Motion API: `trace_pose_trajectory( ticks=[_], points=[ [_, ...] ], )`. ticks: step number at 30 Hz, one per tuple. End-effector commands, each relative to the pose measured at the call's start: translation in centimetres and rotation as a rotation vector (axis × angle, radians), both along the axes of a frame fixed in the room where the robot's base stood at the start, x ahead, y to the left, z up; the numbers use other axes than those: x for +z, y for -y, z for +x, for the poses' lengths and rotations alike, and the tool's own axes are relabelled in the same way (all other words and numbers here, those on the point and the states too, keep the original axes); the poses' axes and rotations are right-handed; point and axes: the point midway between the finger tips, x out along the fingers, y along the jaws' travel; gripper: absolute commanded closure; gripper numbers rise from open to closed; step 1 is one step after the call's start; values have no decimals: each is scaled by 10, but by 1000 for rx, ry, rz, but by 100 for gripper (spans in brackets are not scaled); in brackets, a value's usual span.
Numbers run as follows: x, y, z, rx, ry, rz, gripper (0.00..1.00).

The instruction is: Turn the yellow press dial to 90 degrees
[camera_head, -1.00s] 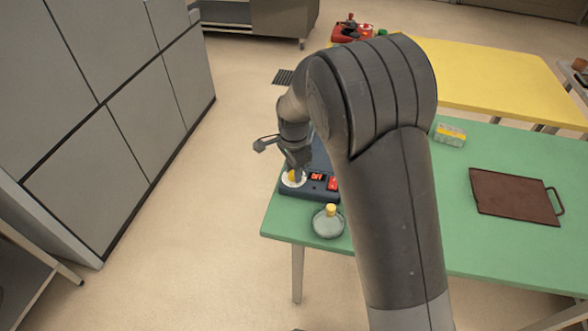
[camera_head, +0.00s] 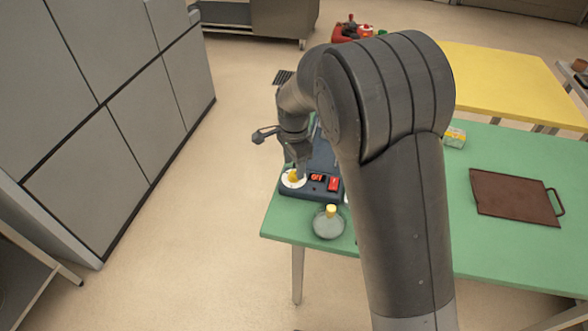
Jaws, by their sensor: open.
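The yellow press dial (camera_head: 294,176) sits on a white round plate at the left front corner of a dark blue press unit (camera_head: 300,194). Beside the dial are a red-lit display (camera_head: 317,178) reading OFF and a red switch (camera_head: 334,184). My gripper (camera_head: 299,172) points down right at the dial, its fingertips at or just behind it. Whether the fingers touch the dial is too small to tell. My arm hides the right and rear parts of the press unit.
The press stands on a green table (camera_head: 460,240). A glass flask with a yellow stopper (camera_head: 328,223) stands in front of it. A brown tray (camera_head: 515,197) and a small yellow-and-grey box (camera_head: 454,138) lie to the right. A yellow table (camera_head: 500,80) is behind.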

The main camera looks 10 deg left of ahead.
Motion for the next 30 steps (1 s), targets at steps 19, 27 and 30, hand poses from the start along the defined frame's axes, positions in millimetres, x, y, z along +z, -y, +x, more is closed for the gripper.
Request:
trace_pose_trajectory(
  ticks=[19,27,30],
  points=[
    [78,0,0,-1,1,1,48],
    [77,0,0,47,1,1,48],
    [77,0,0,151,1,1,48]
  ],
)
